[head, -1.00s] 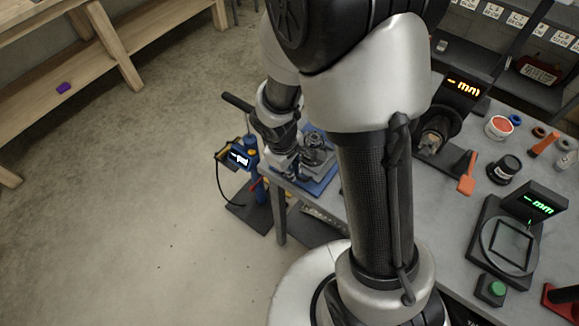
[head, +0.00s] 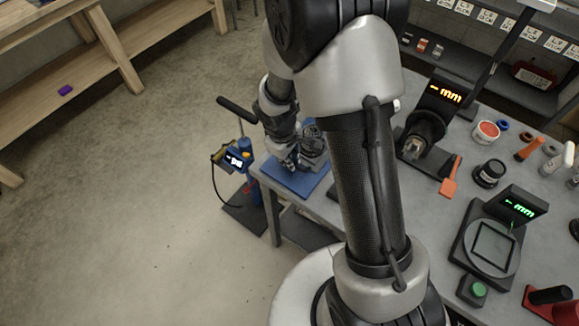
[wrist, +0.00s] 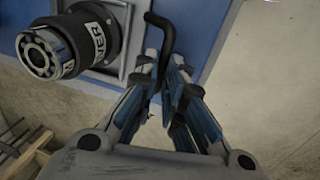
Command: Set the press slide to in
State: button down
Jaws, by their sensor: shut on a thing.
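The press fixture sits on a blue plate (head: 312,182) at the table's left corner, partly hidden by my arm in the head view. The blue plate (wrist: 196,30) also fills the top of the wrist view. A black cylinder with white lettering and a ring of balls at its end (wrist: 62,45) stands out from it at the upper left. A bent black handle (wrist: 160,22) runs down between my fingers. My gripper (wrist: 166,68) is shut on this handle. In the head view my gripper (head: 287,155) is over the blue plate. I cannot tell the slide's position.
A blue floor pump-like device with a T-handle (head: 236,110) and lit display stands left of the table corner. A black device with an orange display (head: 440,95), a green-display gauge (head: 515,208) and an orange tool (head: 450,178) lie right. Open floor lies left.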

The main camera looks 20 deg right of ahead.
jog(key=w+d+p, duration=0.1)
jog(key=w+d, duration=0.1)
jog(key=d, duration=0.1)
jog(key=w+d+p, duration=0.1)
jog(key=w+d, duration=0.1)
jog(key=d, duration=0.1)
jog(key=w+d+p, duration=0.2)
jog(key=d, duration=0.1)
jog(key=shift+w, duration=0.3)
jog(key=c, duration=1.7)
grip_release()
jog(key=shift+w+d, duration=0.15)
jog(key=shift+d, duration=0.05)
jog(key=shift+a, duration=0.1)
jog(key=shift+r, duration=0.1)
jog(key=r, duration=0.4)
jog(key=s+a+r, duration=0.1)
jog(key=r, duration=0.6)
jog(key=shift+s+a+r, duration=0.25)
jog(key=shift+a+r, duration=0.05)
jog(key=shift+a, duration=0.1)
jog(key=shift+r, duration=0.1)
